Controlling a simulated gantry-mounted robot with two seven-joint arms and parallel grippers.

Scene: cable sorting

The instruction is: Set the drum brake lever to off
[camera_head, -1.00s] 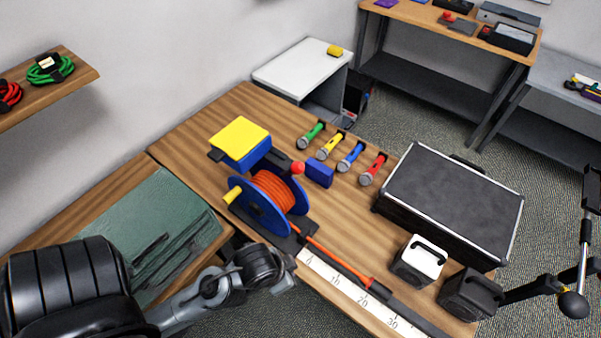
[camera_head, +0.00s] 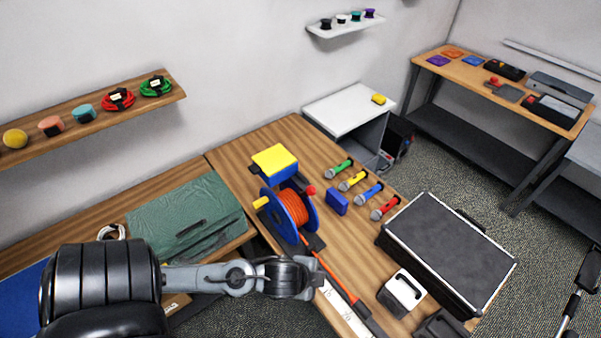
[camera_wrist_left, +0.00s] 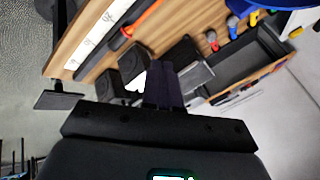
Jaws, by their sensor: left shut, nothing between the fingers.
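The cable drum (camera_head: 285,215) has blue flanges and wound orange cable, and stands on the wooden bench. A red knob (camera_head: 310,190), which looks like the brake lever's end, sticks out at the drum's upper right. Its exact setting is too small to tell. A yellow handle (camera_head: 261,202) sits on the drum's left side. My left gripper (camera_head: 318,279) is in front of and below the drum, apart from it, near the ruler strip. In the left wrist view its fingers (camera_wrist_left: 164,88) are together and empty; part of the blue drum (camera_wrist_left: 262,4) shows at top right.
A yellow-topped blue box (camera_head: 275,163) stands behind the drum. A small blue block (camera_head: 337,202) and several coloured microphones (camera_head: 368,193) lie to its right. A black case (camera_head: 448,245), a white-faced box (camera_head: 402,293) and a ruler strip (camera_head: 340,312) occupy the right side.

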